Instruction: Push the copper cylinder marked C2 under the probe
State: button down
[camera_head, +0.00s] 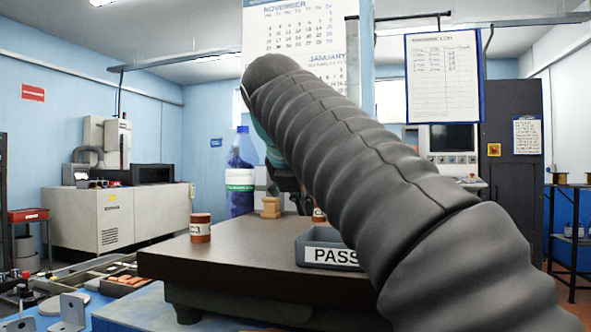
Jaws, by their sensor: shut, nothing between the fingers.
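A second copper-coloured piece (318,215) shows beside my arm. My arm covers most of it and its mark cannot be read, so I cannot tell which cylinder is C2. I cannot make out the probe. My gripper (302,204) is a dark shape low behind my arm, close to the second piece. It is shut and holds nothing. Whether it touches that piece is hidden.
A small tan block (270,207) stands on the bench top (215,262). A grey tray (325,252) labelled PASS sits at the front, partly behind my arm. A blue bottle (241,150) and a white-and-green container (240,192) stand behind. The bench's left front is clear.

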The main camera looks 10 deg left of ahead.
jog(key=v, duration=0.8)
jog(key=shift+s+d+r, duration=0.1)
jog(key=shift+r, duration=0.05)
